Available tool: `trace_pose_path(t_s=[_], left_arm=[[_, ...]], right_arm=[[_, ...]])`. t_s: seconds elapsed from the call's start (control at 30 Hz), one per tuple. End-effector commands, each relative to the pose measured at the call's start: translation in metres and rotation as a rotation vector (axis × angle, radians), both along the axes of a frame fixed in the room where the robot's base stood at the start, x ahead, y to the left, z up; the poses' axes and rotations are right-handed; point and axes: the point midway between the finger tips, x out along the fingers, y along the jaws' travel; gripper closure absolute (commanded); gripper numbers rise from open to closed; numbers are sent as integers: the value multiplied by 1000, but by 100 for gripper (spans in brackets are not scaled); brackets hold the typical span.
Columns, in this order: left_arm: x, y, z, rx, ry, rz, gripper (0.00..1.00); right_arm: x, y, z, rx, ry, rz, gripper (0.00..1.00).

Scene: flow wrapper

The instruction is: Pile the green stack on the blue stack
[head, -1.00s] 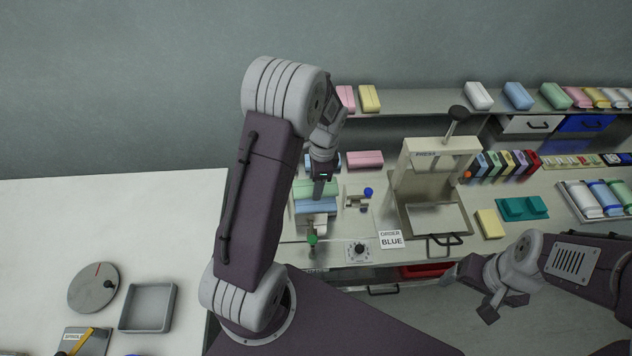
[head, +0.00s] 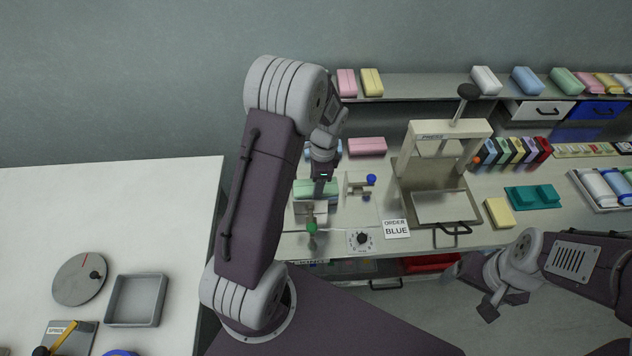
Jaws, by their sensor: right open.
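A green stack (head: 316,188) lies at the wrapper station left of the press, with a pale grey part (head: 308,207) just in front of it. A blue piece (head: 337,150) shows behind my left wrist, partly hidden; I cannot tell whether it is the blue stack. My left gripper (head: 319,190) points down at the green stack, and its fingers are too small and covered to show whether they are shut on it. My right gripper (head: 490,305) is open and empty at the lower right, away from both stacks.
A press (head: 440,165) with a tall lever stands right of the station. A card reading ORDER BLUE (head: 396,228), a dial (head: 361,239) and a green-knobbed lever (head: 311,226) are at the front. A pink block (head: 367,146) lies behind. The white table (head: 130,220) has free room.

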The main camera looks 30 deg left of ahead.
Motion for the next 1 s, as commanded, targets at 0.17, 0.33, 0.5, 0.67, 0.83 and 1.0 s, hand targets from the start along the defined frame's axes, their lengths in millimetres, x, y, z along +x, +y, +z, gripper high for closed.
trace_pose_path(t_s=[0.17,0.33,0.5,0.67,0.83,1.0], left_arm=[[0,0,0,0,0,0,84],[0,0,-2,0,0,0,84],[0,0,-4,0,0,0,84],[0,0,-4,0,0,0,21],[0,0,-4,0,2,0,21],[-1,0,-4,-1,3,1,21]], right_arm=[[0,0,0,0,0,0,21],[0,0,-1,0,0,0,21],[0,0,-2,0,0,0,21],[0,0,-1,0,0,0,21],[0,0,-2,0,0,0,21],[0,0,-2,0,0,0,21]])
